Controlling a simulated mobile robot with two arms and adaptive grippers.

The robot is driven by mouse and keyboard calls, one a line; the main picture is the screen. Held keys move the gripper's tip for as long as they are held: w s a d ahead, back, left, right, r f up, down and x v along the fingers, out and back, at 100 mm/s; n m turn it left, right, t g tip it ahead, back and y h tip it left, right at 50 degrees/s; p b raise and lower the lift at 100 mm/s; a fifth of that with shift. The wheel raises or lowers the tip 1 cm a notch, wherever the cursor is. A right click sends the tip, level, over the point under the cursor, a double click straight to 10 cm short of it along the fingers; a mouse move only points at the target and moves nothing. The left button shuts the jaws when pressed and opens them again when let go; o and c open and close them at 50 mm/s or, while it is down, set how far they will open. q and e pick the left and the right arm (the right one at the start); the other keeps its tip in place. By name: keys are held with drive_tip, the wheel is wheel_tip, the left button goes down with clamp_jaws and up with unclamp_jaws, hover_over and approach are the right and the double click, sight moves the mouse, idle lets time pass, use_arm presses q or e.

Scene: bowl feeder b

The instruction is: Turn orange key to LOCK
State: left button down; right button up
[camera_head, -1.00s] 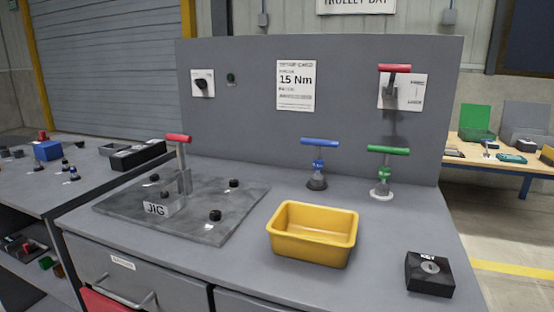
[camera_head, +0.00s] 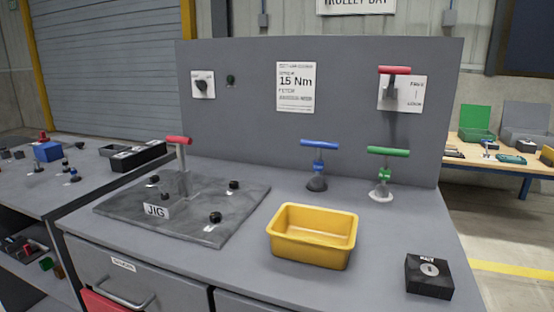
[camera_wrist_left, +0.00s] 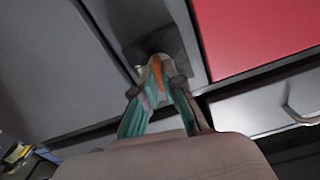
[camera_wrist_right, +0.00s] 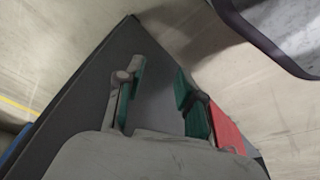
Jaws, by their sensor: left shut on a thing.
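The orange key (camera_wrist_left: 156,70) shows in the left wrist view as a small orange sliver in front of a dark fitting (camera_wrist_left: 150,45) on a grey surface. My left gripper (camera_wrist_left: 157,88) is shut on the key, with its green-padded fingers on both sides. The fingers hide much of the key and its fitting, and I can read no LOCK mark there. My right gripper (camera_wrist_right: 158,75) is open and empty in the right wrist view. Neither gripper nor the orange key shows in the head view.
A red panel (camera_wrist_left: 255,35) and a drawer handle (camera_wrist_left: 290,108) lie near my left gripper. The bench (camera_head: 200,265) holds a jig plate (camera_head: 130,215), a yellow bin (camera_head: 311,252), T-handled tools and a black key box (camera_head: 428,288). A grey panel (camera_wrist_right: 160,90) is before my right gripper.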

use_arm(q)
drive_tip(key=shift+n+p, duration=0.8)
drive_tip(key=shift+n, duration=0.3)
use_arm(e)
drive_tip(key=shift+s+d+f, duration=0.1)
drive_tip(key=shift+s+f, duration=0.2)
drive_tip(key=shift+f, duration=0.6)
drive_tip(key=shift+s+f, duration=0.3)
drive_tip(key=shift+f, duration=0.6)
drive_tip(key=shift+s+d+f, duration=0.1)
drive_tip(key=shift+s+f, duration=0.2)
drive_tip(key=shift+f, duration=0.6)
use_arm(q)
drive_tip(key=c, duration=1.2)
unclamp_jaws()
use_arm(e)
drive_tip(key=shift+s+a, duration=0.1)
drive_tip(key=shift+s, duration=0.05)
drive_tip(key=shift+r, duration=0.1)
